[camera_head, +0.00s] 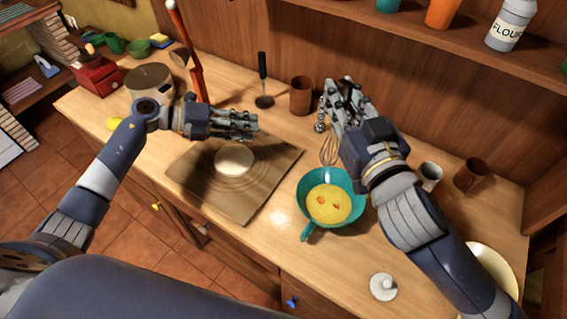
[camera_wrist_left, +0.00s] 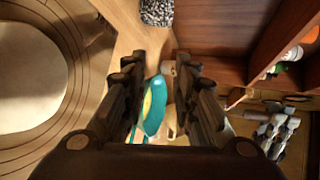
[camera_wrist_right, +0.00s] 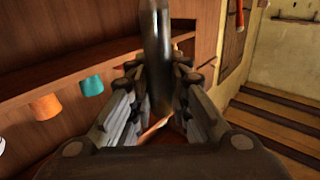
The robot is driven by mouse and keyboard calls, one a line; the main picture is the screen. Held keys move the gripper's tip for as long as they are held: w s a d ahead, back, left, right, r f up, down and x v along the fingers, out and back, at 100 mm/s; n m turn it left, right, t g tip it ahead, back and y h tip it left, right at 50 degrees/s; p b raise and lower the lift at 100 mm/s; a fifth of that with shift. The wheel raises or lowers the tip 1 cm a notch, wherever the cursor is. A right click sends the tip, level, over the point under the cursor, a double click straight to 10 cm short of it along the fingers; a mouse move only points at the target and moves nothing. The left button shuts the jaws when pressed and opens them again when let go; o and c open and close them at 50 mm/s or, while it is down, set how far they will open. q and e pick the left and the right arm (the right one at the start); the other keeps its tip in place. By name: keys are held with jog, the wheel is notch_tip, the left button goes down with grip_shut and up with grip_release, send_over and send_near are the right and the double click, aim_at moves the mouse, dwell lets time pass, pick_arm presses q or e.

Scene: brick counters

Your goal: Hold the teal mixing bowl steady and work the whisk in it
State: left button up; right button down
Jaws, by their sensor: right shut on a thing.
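The teal mixing bowl (camera_head: 312,184) stands upright on the counter and holds a yellow mix (camera_head: 328,205) with orange bits. A teal handle points to its lower left. My right gripper (camera_head: 340,95) is shut on the whisk, above and behind the bowl. The whisk's wires (camera_head: 330,152) hang near the bowl's far rim; I cannot tell whether they touch it. The dark handle (camera_wrist_right: 155,50) shows between the fingers in the right wrist view. My left gripper (camera_head: 250,125) is open and empty above the wooden board, apart from the bowl. The bowl (camera_wrist_left: 158,88) shows beyond its fingers in the left wrist view.
A wooden board (camera_head: 200,180) with a pale round piece (camera_head: 234,160) lies left of the bowl. A brown cup (camera_head: 301,95) stands behind. A small white lid (camera_head: 383,287) lies near the front. A shelf overhangs the back.

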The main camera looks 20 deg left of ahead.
pick_arm(q)
jog(key=s+d+m+g+y, duration=0.2)
jog(key=s+d+g, duration=0.2)
jog(key=d, duration=0.5)
pick_arm(e)
jog(key=shift+d, duration=0.1)
pick_arm(q)
jog(key=g+y, duration=0.2)
jog(key=y, duration=0.4)
send_near(304, 192)
jog(key=shift+m, duration=0.4)
jog(key=x, duration=1)
jog(key=shift+s+f, duration=0.1)
jog(key=shift+s, duration=0.05)
jog(key=shift+c, duration=0.2)
grip_shut()
pick_arm(e)
send_over(337, 159)
jog(key=shift+f, duration=2.15)
pick_arm(q)
jog(key=shift+h, duration=0.3)
pick_arm(e)
jog(key=shift+s+d+f, duration=0.1)
jog(key=shift+s+f, duration=0.05)
jog(key=shift+f, duration=1.75)
jog(key=shift+s+d+f, duration=0.15)
jog(key=shift+f, duration=1.7)
jog(key=shift+s+d+f, duration=0.1)
jog(key=shift+s+f, duration=0.05)
jog(key=shift+f, duration=1.75)
